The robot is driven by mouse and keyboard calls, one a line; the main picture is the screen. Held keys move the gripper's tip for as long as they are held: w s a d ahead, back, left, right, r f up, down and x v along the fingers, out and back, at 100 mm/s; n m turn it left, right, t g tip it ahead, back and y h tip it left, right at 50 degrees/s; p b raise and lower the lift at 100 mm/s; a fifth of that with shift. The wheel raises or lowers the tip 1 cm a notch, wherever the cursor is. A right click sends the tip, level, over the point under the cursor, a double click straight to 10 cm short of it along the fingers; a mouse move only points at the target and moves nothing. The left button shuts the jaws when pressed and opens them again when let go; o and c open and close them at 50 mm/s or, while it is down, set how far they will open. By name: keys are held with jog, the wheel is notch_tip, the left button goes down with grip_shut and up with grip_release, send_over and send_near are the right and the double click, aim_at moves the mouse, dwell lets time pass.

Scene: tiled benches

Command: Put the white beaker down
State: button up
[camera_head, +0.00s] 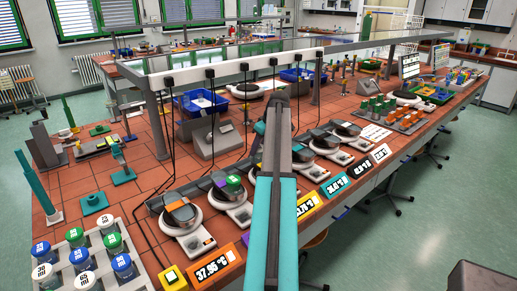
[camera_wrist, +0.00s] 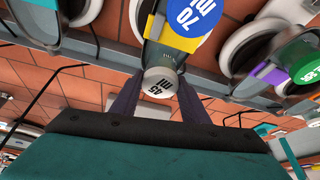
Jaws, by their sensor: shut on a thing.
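In the wrist view my gripper (camera_wrist: 159,88) is shut on the white beaker, whose white lid (camera_wrist: 158,78) reads 45 ml. The lid lies between the two dark fingers, and most of the beaker's body is hidden below it. A blue-lidded beaker (camera_wrist: 186,20) marked 70 ml, with a yellow band, shows just beyond it; I cannot tell whether the two touch. In the head view my arm hides the gripper's tips and the white beaker.
A grey rack (camera_head: 100,242) with several blue-, green- and white-lidded beakers stands at front left. Several heating plates line the bench edge; a green-lidded beaker (camera_head: 233,184) is on one. A blue bin (camera_head: 200,102) stands behind. Bare tiles (camera_head: 150,195) show left of the plates.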

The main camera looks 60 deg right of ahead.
jog(key=shift+f, duration=0.55)
jog(key=shift+f, duration=0.15)
jog(key=o, duration=1)
jog(key=shift+c, duration=0.2)
jog(key=b+v, duration=0.2)
jog(key=v, duration=1)
jog(key=shift+b, duration=0.3)
